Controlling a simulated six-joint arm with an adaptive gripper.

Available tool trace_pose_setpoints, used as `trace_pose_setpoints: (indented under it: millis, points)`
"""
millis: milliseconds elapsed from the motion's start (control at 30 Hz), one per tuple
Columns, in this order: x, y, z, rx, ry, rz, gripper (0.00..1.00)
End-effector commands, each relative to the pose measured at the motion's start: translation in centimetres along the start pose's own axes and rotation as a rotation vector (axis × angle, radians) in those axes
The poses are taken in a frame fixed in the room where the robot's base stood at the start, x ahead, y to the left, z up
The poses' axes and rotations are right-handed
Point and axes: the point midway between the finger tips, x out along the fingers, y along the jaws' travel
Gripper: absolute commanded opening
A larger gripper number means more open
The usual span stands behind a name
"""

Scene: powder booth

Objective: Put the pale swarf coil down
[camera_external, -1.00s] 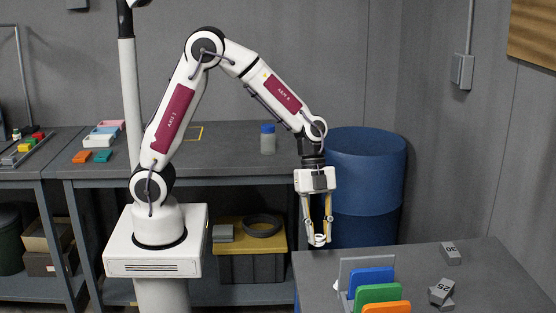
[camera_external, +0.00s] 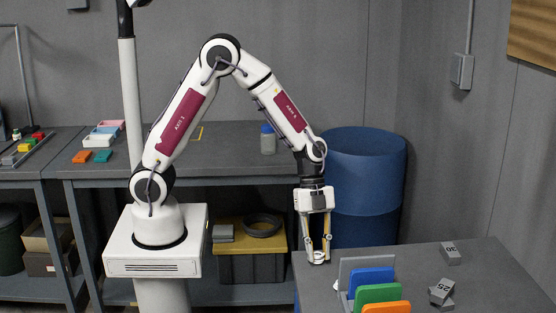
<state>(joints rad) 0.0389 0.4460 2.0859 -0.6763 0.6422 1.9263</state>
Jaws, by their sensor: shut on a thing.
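My gripper (camera_external: 318,257) points straight down at the far left corner of the front right table (camera_external: 400,262). Its fingers are closed together on a small pale thing (camera_external: 318,262) at the tips, which I take to be the pale swarf coil. The coil is tiny in this view and partly hidden by the fingertips. I cannot tell whether it touches the tabletop. A white bit (camera_external: 336,285) shows lower down, beside the grey rack.
A grey rack (camera_external: 366,266) with blue (camera_external: 371,278), green and orange plates stands close to the right of my gripper. Grey numbered blocks (camera_external: 441,291) lie further right. A blue drum (camera_external: 362,180) stands behind.

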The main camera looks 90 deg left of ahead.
Motion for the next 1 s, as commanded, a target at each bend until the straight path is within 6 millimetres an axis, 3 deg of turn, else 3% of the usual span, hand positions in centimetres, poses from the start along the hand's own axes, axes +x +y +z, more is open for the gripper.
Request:
trace_pose_setpoints:
  millis: [600,633,667,1000]
  points:
    - [0.87,0.00,0.37,0.000,0.000,0.000,0.11]
    - [0.84,-0.01,0.36,0.000,0.000,-0.001,0.29]
    - [0.83,-0.01,0.35,0.000,0.000,-0.001,0.37]
    - [0.82,-0.01,0.34,0.000,0.000,-0.001,0.38]
